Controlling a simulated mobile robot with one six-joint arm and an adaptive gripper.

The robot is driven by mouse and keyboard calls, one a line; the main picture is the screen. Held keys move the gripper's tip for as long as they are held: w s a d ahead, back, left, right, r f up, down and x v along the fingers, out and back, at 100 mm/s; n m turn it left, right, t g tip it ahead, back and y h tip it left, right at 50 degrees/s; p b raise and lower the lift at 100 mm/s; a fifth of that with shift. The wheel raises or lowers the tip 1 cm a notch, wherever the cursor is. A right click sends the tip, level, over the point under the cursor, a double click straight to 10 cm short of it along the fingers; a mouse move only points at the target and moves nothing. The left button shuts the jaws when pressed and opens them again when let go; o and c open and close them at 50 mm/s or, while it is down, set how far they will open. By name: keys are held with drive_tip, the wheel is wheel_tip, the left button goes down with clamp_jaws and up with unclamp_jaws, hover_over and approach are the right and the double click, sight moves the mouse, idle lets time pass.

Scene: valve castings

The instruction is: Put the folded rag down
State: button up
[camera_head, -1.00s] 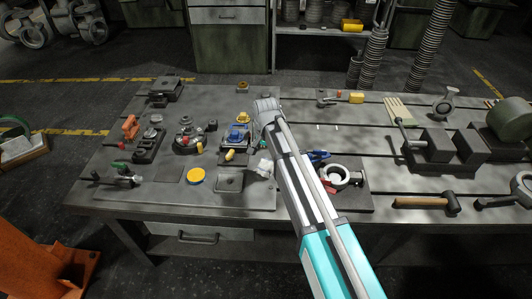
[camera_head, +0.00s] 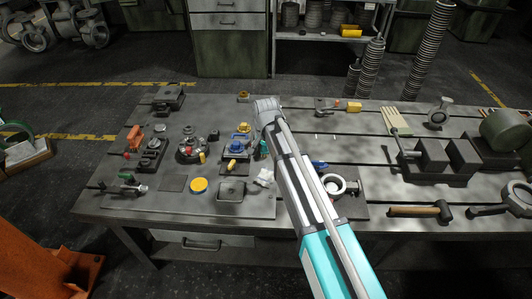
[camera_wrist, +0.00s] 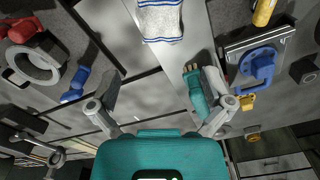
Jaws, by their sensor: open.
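The folded rag (camera_wrist: 162,20), white with blue-grey stripes, lies on the bench at the top of the wrist view. In the head view it is a small white patch (camera_head: 264,178) left of my arm. My gripper (camera_wrist: 160,78) is open, its two fingers spread wide. The rag is beyond the fingertips, apart from them. A teal glove-like item (camera_wrist: 196,92) shows beside the right finger; I cannot tell whether they touch. In the head view my wrist hides the fingertips.
A blue valve part (camera_wrist: 260,66) is on the right in the wrist view. A ring casting (camera_wrist: 36,62) and a blue-handled tool (camera_wrist: 75,85) are on the left. A grey tray (camera_head: 231,191) and yellow disc (camera_head: 198,185) lie left of the rag. A hammer (camera_head: 420,211) lies right.

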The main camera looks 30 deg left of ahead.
drive_tip(key=shift+d, duration=0.15)
idle(0.7)
drive_tip(key=w+d, duration=0.4)
drive_tip(key=d, duration=1.3)
drive_tip(key=s+d, duration=0.2)
drive_tip(key=d, duration=1)
drive_tip(key=s+d, duration=0.3)
drive_tip(key=d, duration=0.9)
drive_tip(key=s+d+m, duration=0.1)
drive_tip(key=s+d, duration=0.1)
drive_tip(key=d, duration=1.1)
drive_tip(key=shift+s, duration=0.25)
wheel_tip(320, 180, up, 3)
drive_tip(key=p, duration=0.3)
drive_tip(key=shift+r, duration=0.2)
